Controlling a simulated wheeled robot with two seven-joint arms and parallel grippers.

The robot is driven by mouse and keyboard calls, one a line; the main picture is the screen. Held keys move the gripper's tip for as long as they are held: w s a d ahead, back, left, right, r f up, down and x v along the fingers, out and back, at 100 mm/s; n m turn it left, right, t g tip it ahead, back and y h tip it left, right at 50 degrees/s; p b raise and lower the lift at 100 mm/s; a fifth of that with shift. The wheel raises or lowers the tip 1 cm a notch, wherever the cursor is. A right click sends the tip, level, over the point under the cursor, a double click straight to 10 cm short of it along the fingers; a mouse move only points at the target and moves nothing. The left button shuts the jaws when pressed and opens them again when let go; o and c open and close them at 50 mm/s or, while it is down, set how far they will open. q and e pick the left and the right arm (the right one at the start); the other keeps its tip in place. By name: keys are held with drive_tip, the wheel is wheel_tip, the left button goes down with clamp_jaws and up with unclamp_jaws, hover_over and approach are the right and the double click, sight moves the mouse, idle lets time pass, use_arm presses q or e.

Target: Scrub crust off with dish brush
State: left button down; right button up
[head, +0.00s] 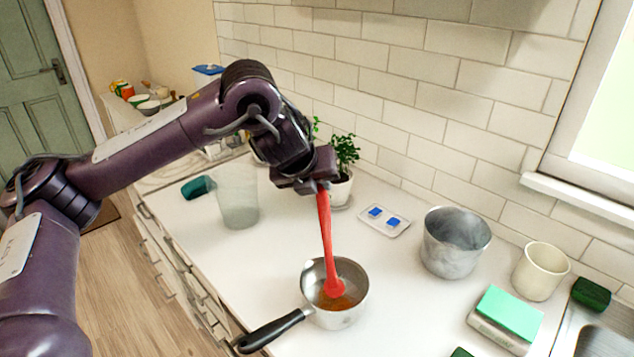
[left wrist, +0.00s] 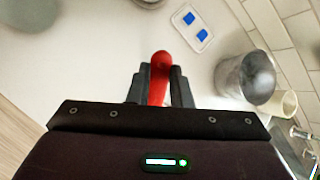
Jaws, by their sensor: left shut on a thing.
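My left gripper (head: 319,184) is shut on the handle of a red dish brush (head: 325,235). The brush hangs nearly upright, with its head down inside a metal saucepan (head: 357,312). A brown-orange crust (head: 346,301) shows on the pan's bottom around the brush head; I cannot tell whether the head touches it. The pan's black handle (head: 272,331) points to the lower left. In the left wrist view the red brush handle (left wrist: 160,75) sits between the two dark fingers. My right gripper is not in view.
A metal pot (head: 452,258), a cream mug (head: 541,271) and a green-topped sponge box (head: 507,314) stand right of the pan near the sink (head: 598,338). A tray with blue tablets (head: 385,219), a plant (head: 343,155) and a clear container (head: 238,203) stand behind. Counter left of the pan is clear.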

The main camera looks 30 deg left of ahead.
use_arm(q)
drive_tip(key=shift+f+b, duration=0.65)
drive_tip(key=shift+f, duration=0.35)
idle(0.4)
